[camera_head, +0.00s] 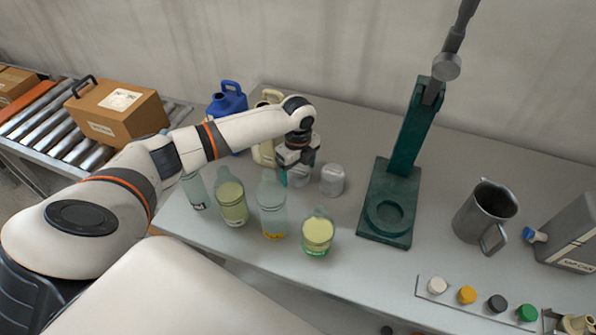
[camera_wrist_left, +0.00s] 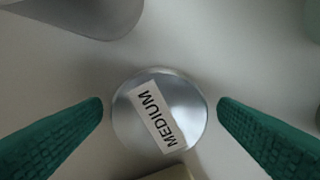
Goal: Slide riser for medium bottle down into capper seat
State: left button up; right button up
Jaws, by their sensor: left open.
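The riser for the medium bottle is a short silvery cylinder labelled MEDIUM (camera_wrist_left: 158,112), seen from above in the left wrist view. In the head view this riser (camera_head: 299,178) is partly hidden under my left gripper (camera_head: 293,172). The gripper points down and is open, with its green fingers on either side of the riser and gaps visible on both sides. The green capper (camera_head: 404,140) stands to the right, its round seat (camera_head: 389,214) in the base empty. My right gripper is out of view.
Another grey riser (camera_head: 332,180) stands close on the right. Several bottles, including a tall clear one (camera_head: 272,208), stand in front. A beige jug (camera_head: 264,152) and blue jug (camera_head: 227,101) are behind left. A metal pitcher (camera_head: 484,212) and caps (camera_head: 467,295) are right of the capper.

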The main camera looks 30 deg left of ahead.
pick_arm(q)
jog(key=shift+f, duration=0.6)
jog(key=c, duration=1.1)
jog(key=shift+c, duration=0.2)
jog(key=shift+r, duration=0.15)
